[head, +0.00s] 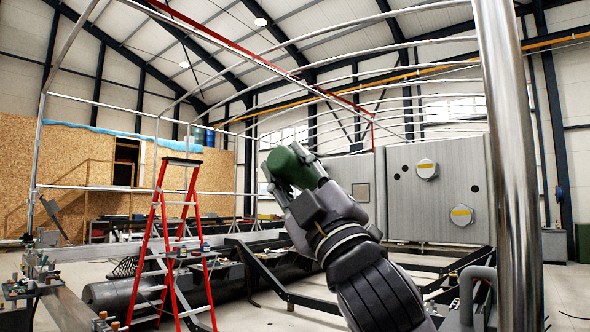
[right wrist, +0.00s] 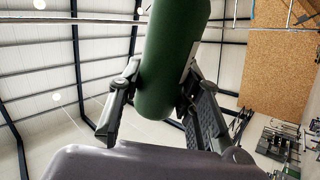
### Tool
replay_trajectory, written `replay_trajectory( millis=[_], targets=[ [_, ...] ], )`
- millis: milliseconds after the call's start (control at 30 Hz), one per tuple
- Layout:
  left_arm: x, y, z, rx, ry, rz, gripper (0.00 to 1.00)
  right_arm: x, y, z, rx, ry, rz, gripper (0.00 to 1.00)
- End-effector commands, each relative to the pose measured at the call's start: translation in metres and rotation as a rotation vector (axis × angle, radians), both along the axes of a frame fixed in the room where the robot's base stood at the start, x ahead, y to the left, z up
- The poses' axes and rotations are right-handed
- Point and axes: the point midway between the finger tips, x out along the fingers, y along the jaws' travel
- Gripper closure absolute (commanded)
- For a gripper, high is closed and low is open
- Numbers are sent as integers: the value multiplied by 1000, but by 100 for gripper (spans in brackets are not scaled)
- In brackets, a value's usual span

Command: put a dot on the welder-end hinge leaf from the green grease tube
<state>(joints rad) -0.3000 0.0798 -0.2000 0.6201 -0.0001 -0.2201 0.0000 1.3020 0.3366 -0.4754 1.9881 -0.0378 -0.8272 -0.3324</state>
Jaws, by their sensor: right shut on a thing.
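My right gripper (head: 292,176) is raised in the middle of the head view, shut on the green grease tube (head: 293,163). In the right wrist view the green tube (right wrist: 175,50) lies between the two dark fingers of the gripper (right wrist: 163,95). Its rounded end shows near the palm, and its far end runs out of the top of the picture. A pale patch shows on its right side. The tube's nozzle cannot be made out. I cannot make out the welder-end hinge leaf in either view. My left gripper is not in view.
A red stepladder (head: 160,240) stands left of my right arm. A long dark pontoon float (head: 120,296) lies behind it. A cluttered workbench (head: 65,290) is at the lower left. Large grey panels (head: 405,225) stand at the right. A shiny vertical pole (head: 512,170) rises close by.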

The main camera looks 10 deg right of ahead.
Motion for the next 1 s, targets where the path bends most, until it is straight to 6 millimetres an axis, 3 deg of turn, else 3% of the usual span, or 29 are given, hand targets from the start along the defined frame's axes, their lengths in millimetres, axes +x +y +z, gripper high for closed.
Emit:
replay_trajectory(
  millis=[467, 1000],
  targets=[
    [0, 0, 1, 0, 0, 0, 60, 3, -4, 1, 0, -1, -2, 95],
    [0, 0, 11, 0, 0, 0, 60, 37, -47, 1, -1, 0, -2, 95]
  ],
)
